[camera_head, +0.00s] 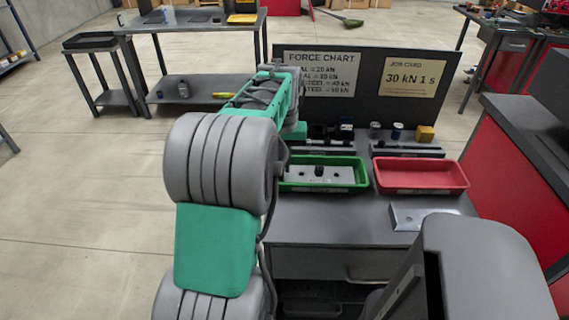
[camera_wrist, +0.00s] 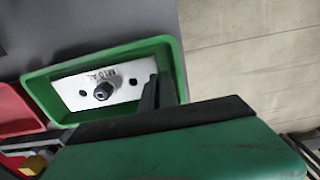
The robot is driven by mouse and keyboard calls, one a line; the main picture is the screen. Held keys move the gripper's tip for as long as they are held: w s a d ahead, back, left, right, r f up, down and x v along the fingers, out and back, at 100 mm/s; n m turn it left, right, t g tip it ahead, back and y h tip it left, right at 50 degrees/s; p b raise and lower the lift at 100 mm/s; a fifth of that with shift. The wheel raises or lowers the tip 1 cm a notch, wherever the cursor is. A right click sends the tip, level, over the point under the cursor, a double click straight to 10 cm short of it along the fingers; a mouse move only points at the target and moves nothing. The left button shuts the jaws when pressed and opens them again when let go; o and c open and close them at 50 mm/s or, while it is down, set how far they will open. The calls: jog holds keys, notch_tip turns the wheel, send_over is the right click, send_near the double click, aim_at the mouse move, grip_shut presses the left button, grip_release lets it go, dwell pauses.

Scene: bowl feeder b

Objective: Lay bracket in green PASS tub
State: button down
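The bracket, a silver plate with a dark round knob in its middle and small holes, shows in the head view (camera_head: 341,174) within the green tub (camera_head: 325,189).
A red tub (camera_head: 420,188) stands right of the green one, with a gap between. Another silver plate (camera_head: 405,219) lies on the bench's front right. Small parts stand behind the tubs, before an upright board (camera_head: 400,110) with a force chart and job card.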

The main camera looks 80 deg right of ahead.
jog(key=shift+f, duration=0.65)
jog(key=c, duration=1.9)
grip_release()
jog(key=shift+c, duration=0.2)
